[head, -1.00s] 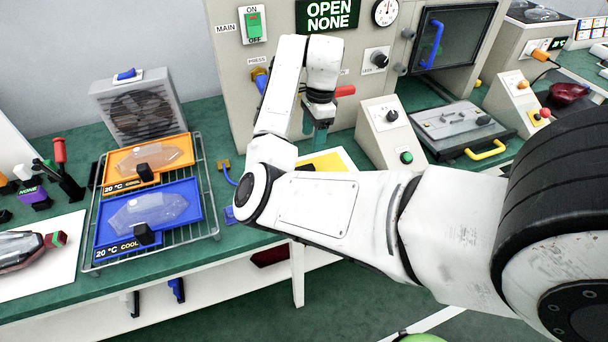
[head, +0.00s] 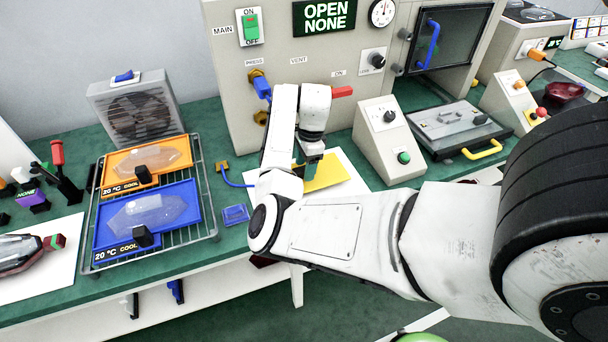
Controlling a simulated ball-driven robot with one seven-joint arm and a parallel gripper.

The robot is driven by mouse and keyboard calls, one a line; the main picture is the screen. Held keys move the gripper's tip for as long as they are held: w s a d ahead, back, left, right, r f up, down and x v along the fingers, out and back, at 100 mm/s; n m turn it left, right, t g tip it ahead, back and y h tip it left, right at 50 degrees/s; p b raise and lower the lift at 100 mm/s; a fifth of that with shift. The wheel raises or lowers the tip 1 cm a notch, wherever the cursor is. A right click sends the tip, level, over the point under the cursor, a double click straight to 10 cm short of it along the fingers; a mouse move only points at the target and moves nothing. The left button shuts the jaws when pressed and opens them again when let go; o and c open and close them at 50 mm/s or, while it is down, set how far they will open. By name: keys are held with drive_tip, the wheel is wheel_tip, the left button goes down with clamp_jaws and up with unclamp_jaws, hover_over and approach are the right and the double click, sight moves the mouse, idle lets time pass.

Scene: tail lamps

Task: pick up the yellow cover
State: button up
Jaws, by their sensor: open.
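The yellow cover (head: 328,174) is a flat yellow piece on a white sheet (head: 352,184) on the green bench, in the middle of the head view. My white arm hides part of the sheet's near left side.
A sloped control box (head: 383,140) is right of the sheet. A wire rack (head: 210,222) with orange and blue trays is left.

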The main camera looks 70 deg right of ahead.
drive_tip(key=shift+c, duration=0.3)
clamp_jaws()
idle(0.3)
